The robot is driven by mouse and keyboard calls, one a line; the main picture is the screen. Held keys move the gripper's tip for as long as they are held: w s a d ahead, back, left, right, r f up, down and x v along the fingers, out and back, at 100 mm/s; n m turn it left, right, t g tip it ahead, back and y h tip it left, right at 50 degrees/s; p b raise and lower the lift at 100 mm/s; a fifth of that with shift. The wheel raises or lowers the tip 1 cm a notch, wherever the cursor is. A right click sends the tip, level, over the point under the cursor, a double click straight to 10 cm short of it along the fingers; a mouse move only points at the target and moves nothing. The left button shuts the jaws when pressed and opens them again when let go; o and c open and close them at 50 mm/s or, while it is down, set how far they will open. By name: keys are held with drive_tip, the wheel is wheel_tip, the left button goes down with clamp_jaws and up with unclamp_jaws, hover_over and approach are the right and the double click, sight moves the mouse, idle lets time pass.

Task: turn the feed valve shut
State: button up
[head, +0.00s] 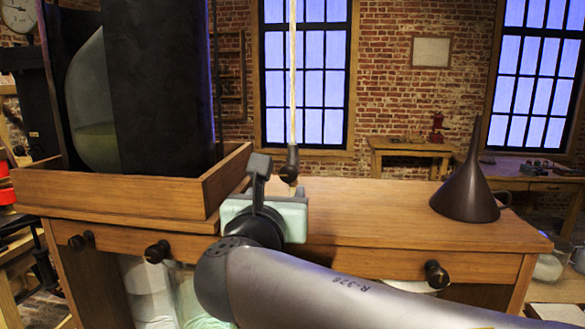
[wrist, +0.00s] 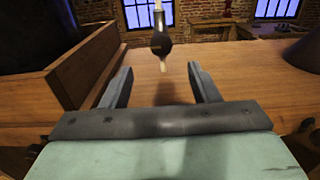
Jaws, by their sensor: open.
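A dark rounded fitting (head: 291,166) with a pale tip hangs at the end of a pale cord or tube (head: 292,70) above the bench. I cannot tell whether it is the feed valve; no valve handle is clear. My gripper (head: 261,163) is over the front of the bench, just left of the fitting in the head view. In the wrist view, my gripper (wrist: 160,78) is open and empty, its two fingers apart. The fitting (wrist: 160,43) hangs beyond the fingertips there, roughly centred between them and apart from them.
A wooden tray (head: 120,198) on the left of the bench holds a dark case (head: 160,85) and a glass jar (head: 95,110) with greenish liquid. A dark funnel (head: 467,190) stands mouth-down at the right. The bench top (head: 370,207) between them is clear.

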sight(288, 174)
drive_tip(key=w, duration=0.4)
drive_tip(key=w+d+p, duration=0.1)
drive_tip(key=w, duration=0.3)
drive_tip(key=w+p, duration=0.1)
drive_tip(key=w, duration=0.3)
drive_tip(key=shift+w+d, duration=0.15)
drive_tip(key=shift+d, duration=0.15)
drive_tip(key=c, duration=1)
